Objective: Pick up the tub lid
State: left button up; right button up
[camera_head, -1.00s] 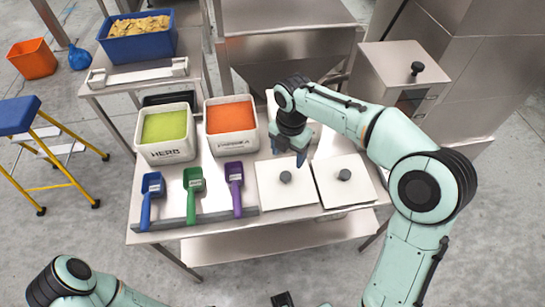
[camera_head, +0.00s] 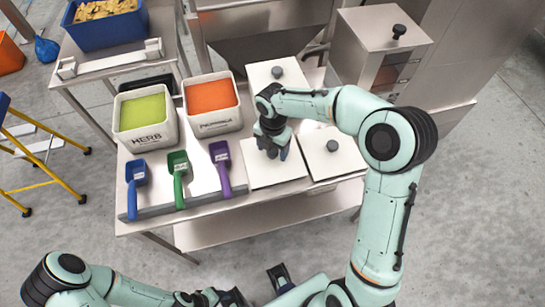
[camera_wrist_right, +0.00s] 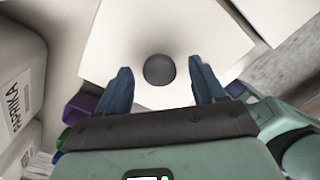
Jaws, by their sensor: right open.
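Three white square lids with dark round knobs lie on the steel table: one at the back (camera_head: 263,76), one at the front (camera_head: 285,173) and one to its right (camera_head: 345,160). My right gripper (camera_head: 275,153) is open over the front lid and hides its knob in the head view. In the right wrist view, the dark knob (camera_wrist_right: 159,69) shows between the open blue fingertips of my right gripper (camera_wrist_right: 160,80), with the white lid (camera_wrist_right: 200,30) behind. My left arm is at the bottom left of the head view; its jaw state is unclear.
Left of the lids stand an open paprika tub (camera_head: 217,125) and a herb tub (camera_head: 149,137). Blue (camera_head: 136,180), green (camera_head: 179,167) and purple (camera_head: 222,160) scoops lie in front of them.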

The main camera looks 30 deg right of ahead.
jog(key=shift+f, duration=0.95)
jog(key=c, duration=1.2)
jog(key=shift+o, duration=0.2)
